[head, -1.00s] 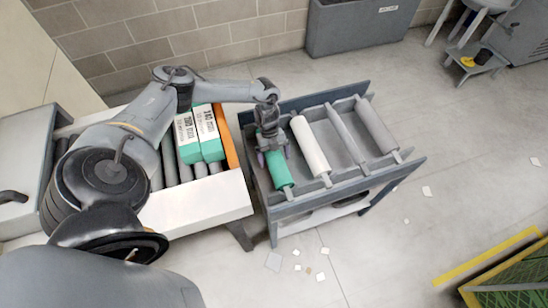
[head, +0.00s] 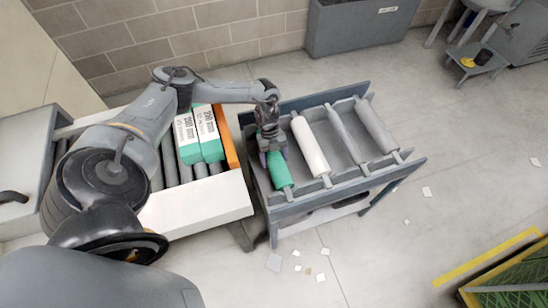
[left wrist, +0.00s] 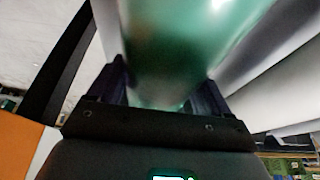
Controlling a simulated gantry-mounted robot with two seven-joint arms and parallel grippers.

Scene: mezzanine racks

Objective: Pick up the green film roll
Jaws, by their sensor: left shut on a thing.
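The green film roll (head: 280,174) lies in the leftmost slot of the grey rack, its near end showing below my left gripper (head: 272,154). My left gripper points down over the roll and is shut on it, with a finger on either side. In the left wrist view the green roll (left wrist: 190,45) fills the top middle, between the two dark fingers (left wrist: 162,92). The roll's far part is hidden under the gripper and wrist in the head view. My right gripper is in neither view.
The grey rack (head: 322,200) also holds a white roll (head: 310,146) and two grey rolls (head: 346,134) to the right. Left of it stands a white-sided roller conveyor (head: 200,212) with green-and-white boxes (head: 189,137) and an orange strip (head: 230,140). Paper scraps lie on the floor.

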